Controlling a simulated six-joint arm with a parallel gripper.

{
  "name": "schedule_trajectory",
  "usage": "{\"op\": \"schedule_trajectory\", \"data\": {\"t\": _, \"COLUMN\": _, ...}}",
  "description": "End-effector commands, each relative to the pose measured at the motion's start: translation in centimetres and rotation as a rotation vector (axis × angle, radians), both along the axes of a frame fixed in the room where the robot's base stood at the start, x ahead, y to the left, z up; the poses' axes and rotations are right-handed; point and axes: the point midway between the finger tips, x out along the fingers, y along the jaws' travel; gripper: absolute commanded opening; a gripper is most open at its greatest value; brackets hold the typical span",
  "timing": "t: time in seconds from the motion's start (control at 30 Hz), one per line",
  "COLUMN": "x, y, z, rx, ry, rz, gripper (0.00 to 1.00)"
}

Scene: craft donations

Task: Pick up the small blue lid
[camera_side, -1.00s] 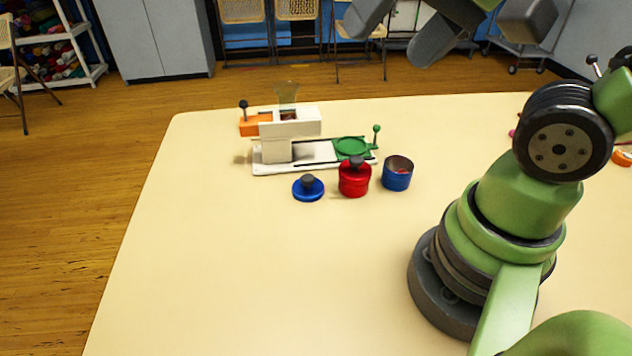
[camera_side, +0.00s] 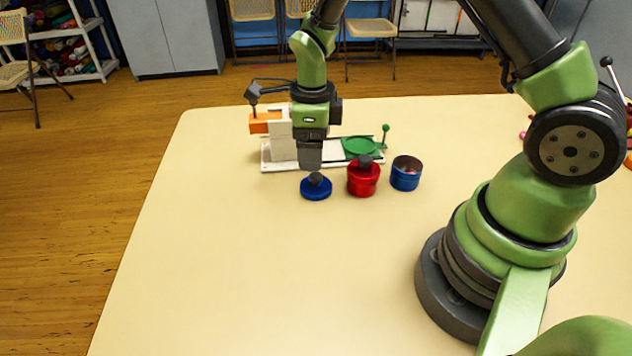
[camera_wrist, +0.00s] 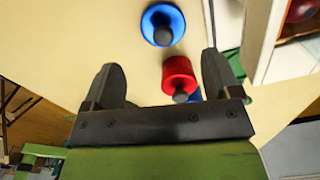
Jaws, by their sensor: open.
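The small blue lid (camera_side: 316,187) is a round disc with a dark grey knob, lying flat on the cream table. In the wrist view the blue lid (camera_wrist: 163,24) shows at the top, beyond the fingertips. My gripper (camera_side: 310,165) is above the table, over or just behind the lid as the side view shows it; the exact gap is hard to judge. In the wrist view my gripper (camera_wrist: 165,78) is open, its two dark fingers apart with nothing held. A red canister (camera_wrist: 180,76) with a dark knob shows between the fingers in that view.
The red canister (camera_side: 363,177) stands close to the right of the lid, and an open blue canister (camera_side: 406,173) stands right of that. A white device with a green ring (camera_side: 362,147) and an orange part (camera_side: 264,122) stands behind. The front table (camera_side: 250,260) is clear.

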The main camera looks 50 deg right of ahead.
Motion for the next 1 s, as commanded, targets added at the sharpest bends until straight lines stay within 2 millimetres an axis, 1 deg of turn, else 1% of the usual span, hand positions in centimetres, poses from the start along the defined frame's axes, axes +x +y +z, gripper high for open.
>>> {"op": "schedule_trajectory", "data": {"t": 0.03, "x": -0.1, "y": 0.0, "z": -0.9, "rx": 0.000, "ry": 0.005, "rz": -0.002, "gripper": 0.83}}
{"op": "schedule_trajectory", "data": {"t": 0.1, "x": -0.1, "y": 0.0, "z": -2.0, "rx": 0.001, "ry": 0.006, "rz": -0.002, "gripper": 0.83}}
{"op": "schedule_trajectory", "data": {"t": 0.2, "x": -0.1, "y": 0.0, "z": -3.1, "rx": 0.001, "ry": 0.004, "rz": 0.000, "gripper": 0.83}}
{"op": "schedule_trajectory", "data": {"t": 0.37, "x": -0.1, "y": -0.1, "z": -4.4, "rx": 0.001, "ry": 0.003, "rz": 0.000, "gripper": 0.83}}
{"op": "schedule_trajectory", "data": {"t": 0.6, "x": 0.0, "y": -0.4, "z": -7.9, "rx": 0.001, "ry": 0.004, "rz": 0.000, "gripper": 0.83}}
{"op": "schedule_trajectory", "data": {"t": 0.73, "x": 0.0, "y": -0.3, "z": -8.7, "rx": 0.002, "ry": 0.001, "rz": 0.001, "gripper": 0.83}}
{"op": "schedule_trajectory", "data": {"t": 0.93, "x": 0.0, "y": -0.3, "z": -8.7, "rx": 0.001, "ry": 0.000, "rz": 0.001, "gripper": 0.83}}
{"op": "schedule_trajectory", "data": {"t": 0.97, "x": 0.0, "y": -0.3, "z": -8.7, "rx": 0.001, "ry": 0.000, "rz": 0.001, "gripper": 0.76}}
{"op": "schedule_trajectory", "data": {"t": 1.0, "x": 0.0, "y": -0.3, "z": -8.7, "rx": 0.001, "ry": 0.000, "rz": 0.001, "gripper": 0.67}}
